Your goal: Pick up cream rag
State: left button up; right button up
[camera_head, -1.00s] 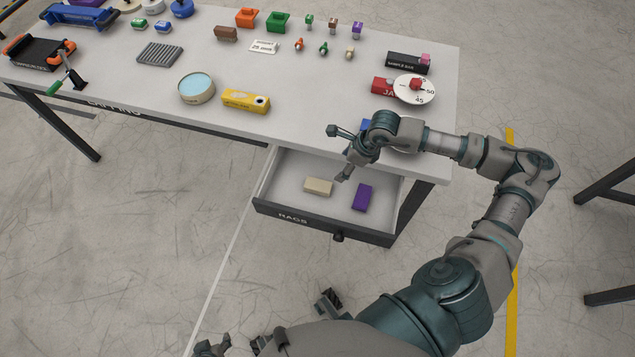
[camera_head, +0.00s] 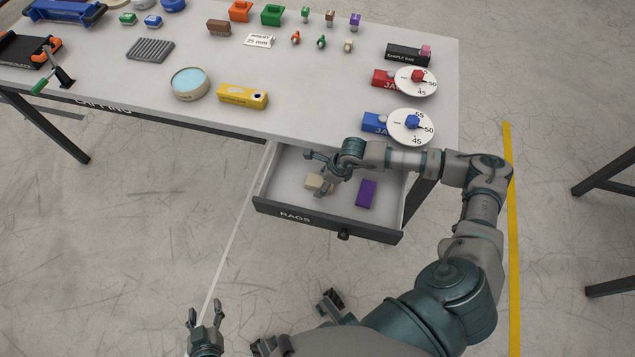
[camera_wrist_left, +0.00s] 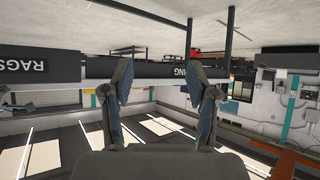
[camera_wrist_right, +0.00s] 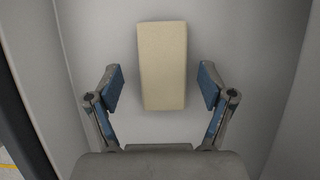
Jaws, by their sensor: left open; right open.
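The cream rag (camera_head: 313,182) is a folded block lying in the open drawer (camera_head: 292,213) marked RAGS. My right gripper (camera_head: 319,174) is open over the drawer and partly covers the rag in the head view. In the right wrist view the rag (camera_wrist_right: 163,65) lies ahead, between and beyond the two open fingertips (camera_wrist_right: 162,88), with no finger seen touching it. My left gripper (camera_head: 206,312) is open and empty over the floor at the lower left. Its spread fingers (camera_wrist_left: 164,82) show in the left wrist view.
A purple block (camera_head: 366,194) lies in the drawer to the right of the cream rag. The table edge is just behind the drawer. On the table stand a blue jaw box with a dial (camera_head: 411,127), a yellow box (camera_head: 242,96) and a round tin (camera_head: 189,84).

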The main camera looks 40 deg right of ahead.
pick_arm(q)
jog(key=shift+r, duration=0.1)
pick_arm(e)
jog(key=shift+r, duration=0.1)
jog(key=shift+s+d+f, duration=0.1)
jog(key=shift+d+f, duration=0.1)
jog(key=shift+d, duration=0.35)
jog(key=c, duration=1)
jog(key=shift+a, duration=0.2)
jog(key=shift+c, duration=0.2)
jog(key=shift+a+r, duration=0.1)
jog(key=shift+r, duration=0.15)
pick_arm(q)
jog(key=s+a+f+g+y+p, duration=0.1)
jog(key=s+f+g+p, duration=0.1)
jog(key=s, duration=0.4)
jog(key=shift+a+f+g, duration=0.35)
jog(key=shift+f+g, duration=0.2)
jog(key=shift+g, duration=0.65)
pick_arm(e)
notch_tip(320, 180, up, 10)
jog(key=shift+f, duration=0.15)
